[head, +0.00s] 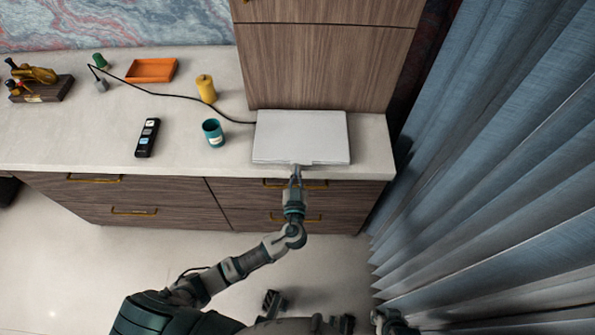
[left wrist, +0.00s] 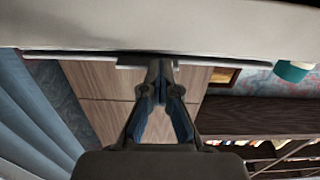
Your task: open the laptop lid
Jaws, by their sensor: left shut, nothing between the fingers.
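The laptop (head: 301,137) is a flat silver-grey slab on the pale countertop, with its lid down or nearly down. I cannot tell whether there is a small gap under the lid. In the left wrist view, which is upside down, its thin front edge (left wrist: 85,55) runs across the top. My left gripper (head: 297,170) is at the middle of the laptop's front edge, with its fingers shut and empty. In the left wrist view the fingertips (left wrist: 160,67) meet at that edge and look to be touching or very close to it.
A teal cup (head: 213,133) stands left of the laptop, with a yellow container (head: 206,89) behind it. A black cable (head: 180,96) runs to the laptop's left side. A tall wooden cabinet (head: 318,62) stands behind; blue curtains (head: 500,150) hang at right.

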